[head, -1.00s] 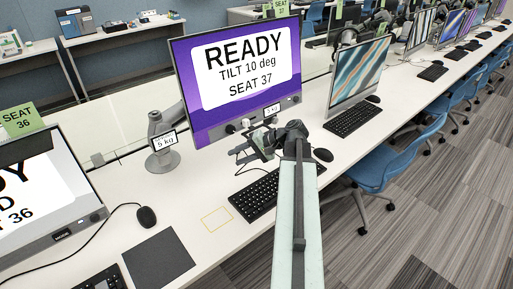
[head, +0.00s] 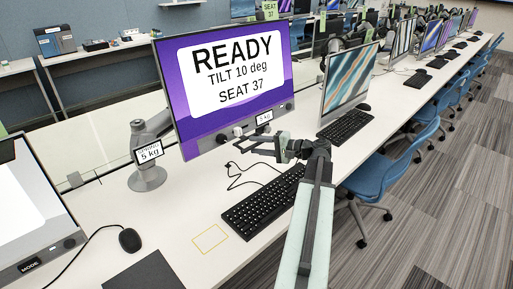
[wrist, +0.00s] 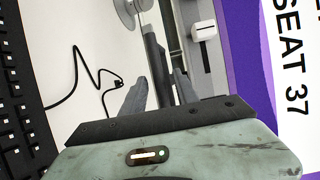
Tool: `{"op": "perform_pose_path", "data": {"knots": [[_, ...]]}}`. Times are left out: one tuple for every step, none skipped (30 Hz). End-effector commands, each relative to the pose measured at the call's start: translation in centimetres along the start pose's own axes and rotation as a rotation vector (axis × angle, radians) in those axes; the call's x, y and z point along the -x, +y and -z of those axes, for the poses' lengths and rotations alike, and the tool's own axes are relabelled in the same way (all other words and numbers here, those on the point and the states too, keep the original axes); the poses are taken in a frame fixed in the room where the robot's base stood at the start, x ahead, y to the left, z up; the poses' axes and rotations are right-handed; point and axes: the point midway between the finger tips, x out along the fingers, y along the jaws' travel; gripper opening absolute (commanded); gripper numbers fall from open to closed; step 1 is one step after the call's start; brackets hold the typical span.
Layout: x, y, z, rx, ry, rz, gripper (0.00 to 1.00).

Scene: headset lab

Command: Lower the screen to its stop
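The screen (head: 232,108) has a purple display reading READY, TILT 10 deg, SEAT 37, and stands above the desk on a grey arm (head: 149,150) tagged 5 kg. A small 5 kg tag (head: 264,118) is on its lower bezel. My gripper (head: 243,138) is just below and in front of that bezel. In the wrist view my gripper (wrist: 160,90) has its two fingers apart, with the screen's grey bezel (wrist: 212,75) to the right. A dark bar (wrist: 154,55) shows beyond the fingers; I cannot tell whether they touch it.
A keyboard (head: 264,202) lies on the white desk below my gripper, with a loose cable (head: 240,172) beside it. A neighbouring monitor (head: 347,84) stands to the right, another (head: 30,215) at the left. A blue chair (head: 385,178) is at the desk's right edge.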

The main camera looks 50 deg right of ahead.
Motion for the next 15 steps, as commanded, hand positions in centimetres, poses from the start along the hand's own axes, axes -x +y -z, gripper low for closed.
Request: {"op": "perform_pose_path", "data": {"knots": [[-0.41, 0.07, 0.02, 0.000, 0.000, 0.000, 0.36], [-0.55, 0.05, 0.02, 0.000, 0.000, 0.000, 0.36], [-0.68, 0.03, 0.02, 0.000, 0.001, 0.000, 0.36], [-0.72, 0.02, 0.02, 0.000, 0.001, 0.000, 0.36], [-0.74, 0.00, 0.01, 0.000, 0.001, 0.000, 0.36], [-0.72, 0.00, 0.01, 0.000, 0.001, 0.000, 0.36], [-0.71, -0.01, 0.02, 0.000, 0.001, 0.000, 0.36], [-0.70, -0.01, 0.02, 0.000, 0.001, 0.000, 0.36], [-0.69, -0.01, 0.02, 0.000, 0.001, 0.000, 0.36], [-0.68, 0.00, 0.02, 0.000, 0.001, 0.000, 0.33], [-0.67, 0.00, 0.03, 0.000, 0.001, 0.000, 0.25], [-0.66, 0.00, 0.03, 0.000, 0.001, 0.000, 0.14], [-0.65, 0.00, 0.03, 0.000, 0.001, 0.000, 0.06], [-0.65, 0.00, 0.03, 0.000, 0.001, 0.000, 0.00], [-0.64, 0.00, 0.04, 0.000, 0.001, 0.000, 0.00]]}}
